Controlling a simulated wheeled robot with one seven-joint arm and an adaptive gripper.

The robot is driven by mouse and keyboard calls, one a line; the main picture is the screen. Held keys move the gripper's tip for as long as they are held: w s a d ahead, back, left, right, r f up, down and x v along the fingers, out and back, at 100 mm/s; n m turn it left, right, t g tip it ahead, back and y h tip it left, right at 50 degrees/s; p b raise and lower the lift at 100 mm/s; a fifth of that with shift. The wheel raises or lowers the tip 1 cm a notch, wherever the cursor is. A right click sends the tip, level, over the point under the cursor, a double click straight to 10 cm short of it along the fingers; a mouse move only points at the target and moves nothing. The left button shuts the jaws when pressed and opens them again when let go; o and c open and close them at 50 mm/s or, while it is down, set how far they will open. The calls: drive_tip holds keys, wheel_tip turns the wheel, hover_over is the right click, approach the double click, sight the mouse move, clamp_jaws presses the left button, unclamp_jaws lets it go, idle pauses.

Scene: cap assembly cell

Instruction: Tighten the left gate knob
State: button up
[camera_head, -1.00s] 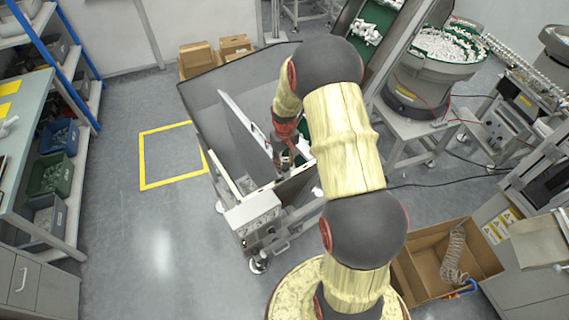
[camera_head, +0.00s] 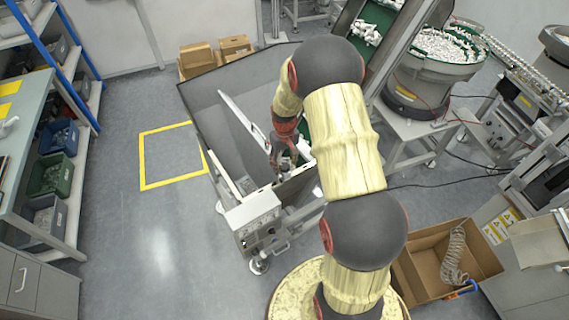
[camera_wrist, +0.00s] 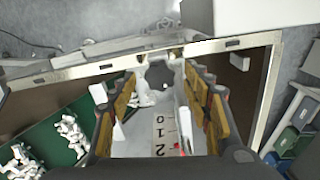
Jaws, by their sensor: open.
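My gripper (camera_head: 283,160) is over the near right part of the grey hopper (camera_head: 205,88), beside the pale gate plate (camera_head: 240,110). In the wrist view my gripper (camera_wrist: 162,82) is open, with yellow-padded fingers on both sides. A white, knob-like part (camera_wrist: 147,94) shows between the fingers, nearer the left one, beside a grey rounded piece. I cannot tell whether the fingers touch it. The head view does not show the knob clearly, because my gripper covers that area.
The hopper's pale rim (camera_wrist: 90,67) crosses the wrist view close beyond the fingers. A green conveyor (camera_wrist: 45,140) with white parts lies at left. A control box (camera_head: 252,211) sits on the hopper's near corner. A cardboard box (camera_head: 425,262) stands right; floor at left is clear.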

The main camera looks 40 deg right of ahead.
sight(285, 166)
wheel_tip(285, 166, up, 12)
drive_tip(key=shift+f, duration=0.15)
drive_tip(key=shift+c, duration=0.3)
